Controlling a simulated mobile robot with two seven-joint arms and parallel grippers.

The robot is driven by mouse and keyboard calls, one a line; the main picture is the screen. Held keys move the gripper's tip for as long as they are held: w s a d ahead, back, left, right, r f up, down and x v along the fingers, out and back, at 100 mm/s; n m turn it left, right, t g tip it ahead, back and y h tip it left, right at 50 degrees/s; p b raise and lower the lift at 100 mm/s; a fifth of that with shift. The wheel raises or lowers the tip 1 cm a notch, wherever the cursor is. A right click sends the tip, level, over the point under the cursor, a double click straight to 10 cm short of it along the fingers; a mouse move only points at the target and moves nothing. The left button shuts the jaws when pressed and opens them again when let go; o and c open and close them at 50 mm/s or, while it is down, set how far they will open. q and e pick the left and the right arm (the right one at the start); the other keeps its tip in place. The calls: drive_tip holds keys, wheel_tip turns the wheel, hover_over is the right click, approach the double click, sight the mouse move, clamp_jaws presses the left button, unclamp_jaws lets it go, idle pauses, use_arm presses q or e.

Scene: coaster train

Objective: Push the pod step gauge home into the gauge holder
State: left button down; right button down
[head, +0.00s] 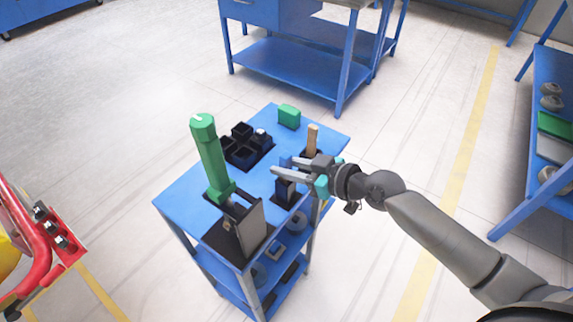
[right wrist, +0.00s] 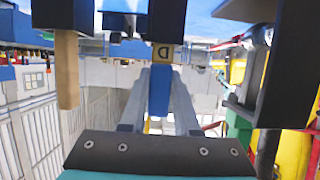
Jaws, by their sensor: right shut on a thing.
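My right gripper (head: 283,170) is shut on a blue piece that I take for the pod step gauge (head: 286,160). It is at the right edge of the blue cart, over a dark upright block, likely the gauge holder (head: 285,191). In the right wrist view the blue gauge (right wrist: 158,92) lies between the two grey fingers (right wrist: 160,72). A small tan tag with a dark letter (right wrist: 163,53) shows beyond it, against a dark block (right wrist: 166,18). How deep the gauge sits in the holder is hidden. My left gripper is not in view.
The blue cart (head: 180,205) also bears a tall green-handled tool in a dark stand (head: 208,155), black bins (head: 242,150), a green block (head: 289,116) and a wooden-handled item (head: 312,138) close behind my gripper. A red frame (head: 38,250) stands at left.

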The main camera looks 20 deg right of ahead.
unclamp_jaws()
idle(0.6)
drive_tip(key=shift+v, duration=3.55)
